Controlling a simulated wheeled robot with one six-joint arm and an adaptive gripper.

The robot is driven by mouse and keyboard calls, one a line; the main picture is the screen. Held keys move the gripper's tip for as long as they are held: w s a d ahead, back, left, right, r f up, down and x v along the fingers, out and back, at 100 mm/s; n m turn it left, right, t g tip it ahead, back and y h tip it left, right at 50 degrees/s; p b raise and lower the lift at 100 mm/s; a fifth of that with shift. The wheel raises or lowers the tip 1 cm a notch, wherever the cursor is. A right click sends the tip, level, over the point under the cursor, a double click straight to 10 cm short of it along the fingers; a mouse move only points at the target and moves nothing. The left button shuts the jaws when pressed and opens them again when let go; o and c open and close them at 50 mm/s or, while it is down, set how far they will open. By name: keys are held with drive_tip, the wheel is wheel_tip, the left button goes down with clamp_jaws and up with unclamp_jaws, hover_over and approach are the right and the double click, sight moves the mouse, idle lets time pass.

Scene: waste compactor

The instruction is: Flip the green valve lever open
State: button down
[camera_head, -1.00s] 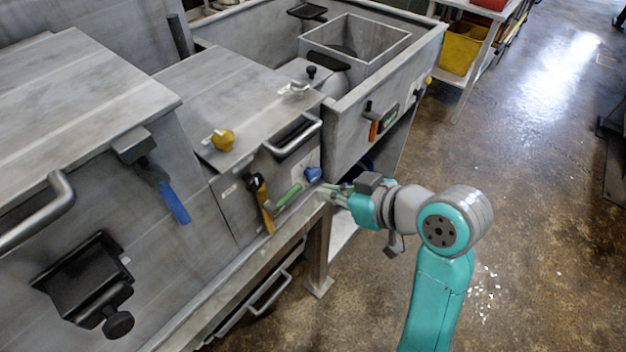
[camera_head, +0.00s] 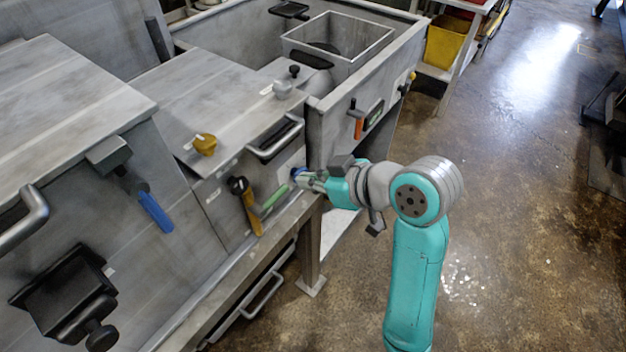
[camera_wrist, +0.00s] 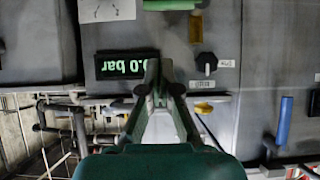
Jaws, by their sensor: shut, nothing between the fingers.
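The green valve lever (camera_head: 275,199) is a slim green handle on the front panel of the grey metal machine. It slants up to the right, between a yellow-handled lever (camera_head: 248,208) and a blue knob (camera_head: 297,172). My gripper (camera_head: 304,181) is shut and empty, just right of the lever's upper end and in front of the blue knob, which it partly hides. I cannot tell whether it touches either. In the wrist view, my gripper's closed fingertips (camera_wrist: 152,66) lie below a green bar (camera_wrist: 172,4), cut by the top edge, which looks like the lever.
A bar handle (camera_head: 275,138) sticks out above the levers. A metal ledge (camera_head: 270,226) and table leg are below. An orange handle (camera_head: 357,122) is to the right. The wrist view shows a pressure display (camera_wrist: 122,65) and a black knob (camera_wrist: 206,62). Open floor lies right.

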sight(286, 189)
drive_tip(key=x, duration=0.2)
drive_tip(key=f+x, duration=0.1)
drive_tip(key=x, duration=0.5)
drive_tip(key=shift+s+d+f, duration=0.15)
drive_tip(key=shift+d+f, duration=0.1)
drive_tip(key=shift+f, duration=0.05)
drive_tip(key=shift+a+f, duration=0.15)
drive_tip(key=shift+f, duration=0.65)
